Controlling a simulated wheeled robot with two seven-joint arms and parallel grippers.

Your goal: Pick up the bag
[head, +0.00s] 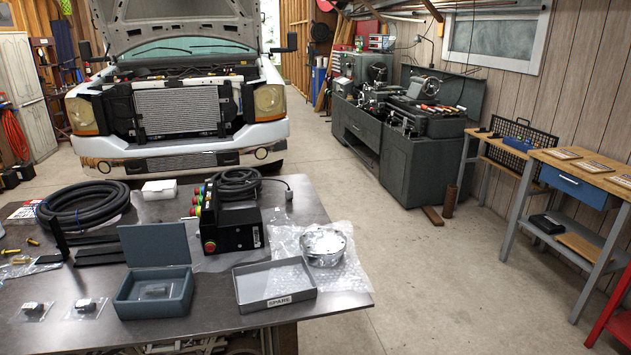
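Two small clear bags with dark parts in them lie flat at the table's front left: one bag (33,312) near the left edge and one bag (86,308) beside the blue-grey box. A clear plastic bag or sheet (22,268) lies behind them, with brass-coloured fittings near it. Something small lies inside the open box, too unclear to name. I cannot tell which bag is meant. Neither of my grippers is in view.
Open floor lies right of the table.

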